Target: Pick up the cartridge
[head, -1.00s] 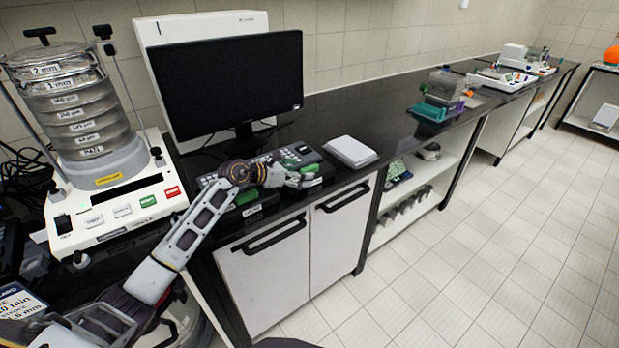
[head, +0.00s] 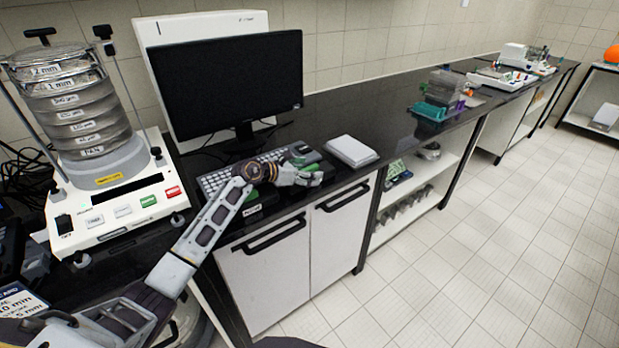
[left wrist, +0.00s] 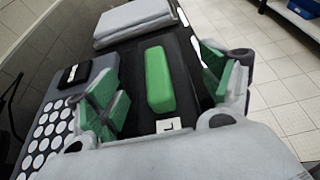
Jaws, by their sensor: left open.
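The cartridge, a green rounded block (left wrist: 158,82), lies lengthwise on a dark surface in the left wrist view. My left gripper (left wrist: 160,72) is open, with a green-padded finger on either side of the block and visible gaps between. In the head view my left gripper (head: 306,171) is over the front edge of the black bench, in front of the monitor. There I cannot clearly tell the cartridge from the green finger pads. My right gripper is not in view.
A keyboard (head: 228,178) lies left of my gripper, below the monitor (head: 235,84). A pale flat box (head: 351,151) lies to its right. The sieve shaker (head: 118,205) stands at the left.

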